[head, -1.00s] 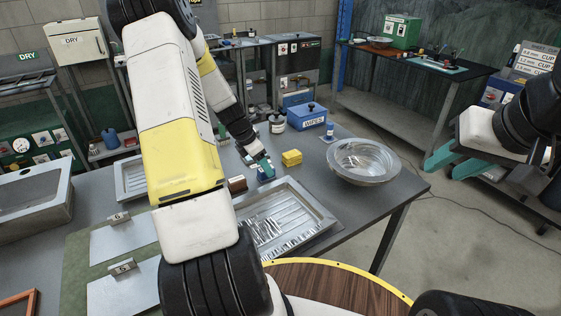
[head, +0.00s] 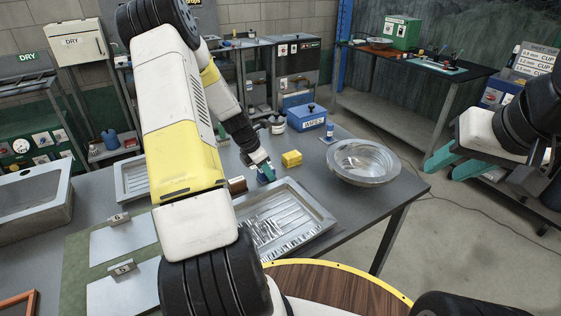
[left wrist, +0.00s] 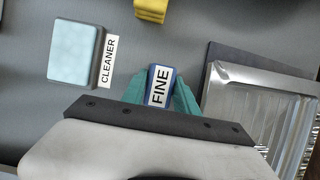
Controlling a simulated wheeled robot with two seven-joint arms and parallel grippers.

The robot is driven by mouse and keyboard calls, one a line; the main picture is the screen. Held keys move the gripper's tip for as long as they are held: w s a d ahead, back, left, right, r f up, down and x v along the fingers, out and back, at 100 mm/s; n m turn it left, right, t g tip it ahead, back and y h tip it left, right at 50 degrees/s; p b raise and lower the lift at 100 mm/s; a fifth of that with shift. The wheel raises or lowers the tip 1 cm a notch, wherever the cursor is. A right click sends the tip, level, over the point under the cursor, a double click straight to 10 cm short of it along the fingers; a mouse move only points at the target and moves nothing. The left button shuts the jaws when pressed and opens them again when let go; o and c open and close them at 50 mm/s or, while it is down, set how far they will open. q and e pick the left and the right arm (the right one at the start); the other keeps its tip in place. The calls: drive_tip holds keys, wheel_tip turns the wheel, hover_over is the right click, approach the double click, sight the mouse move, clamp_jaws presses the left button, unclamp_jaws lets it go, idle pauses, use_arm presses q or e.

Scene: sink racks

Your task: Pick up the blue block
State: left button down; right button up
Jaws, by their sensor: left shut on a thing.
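The blue block (left wrist: 160,87) has a white label reading FINE, seen in the left wrist view. My left gripper (left wrist: 164,92) is shut on it, with teal fingers along its two sides. In the head view the block (head: 266,177) shows only as a small blue patch at the fingertips of my left gripper (head: 266,170), above the grey table, close behind the metal rack tray. I cannot tell whether it still touches the table. My right gripper (head: 454,161) is open and empty, off to the right beyond the table.
A yellow block (head: 291,158) lies just right of my left gripper. A light-blue block (left wrist: 74,52) labelled CLEANER lies nearby. The ribbed metal tray (head: 325,217) is in front, and a metal bowl (head: 364,162) stands right. A blue wipes box (head: 306,117) stands behind.

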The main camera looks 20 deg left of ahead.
use_arm(q)
wheel_tip(320, 180, up, 10)
drive_tip(key=shift+r, duration=0.1)
drive_tip(key=c, duration=1.5)
unclamp_jaws()
drive_tip(key=c, duration=0.6)
drive_tip(key=shift+s, duration=0.1)
drive_tip(key=shift+c, duration=0.2)
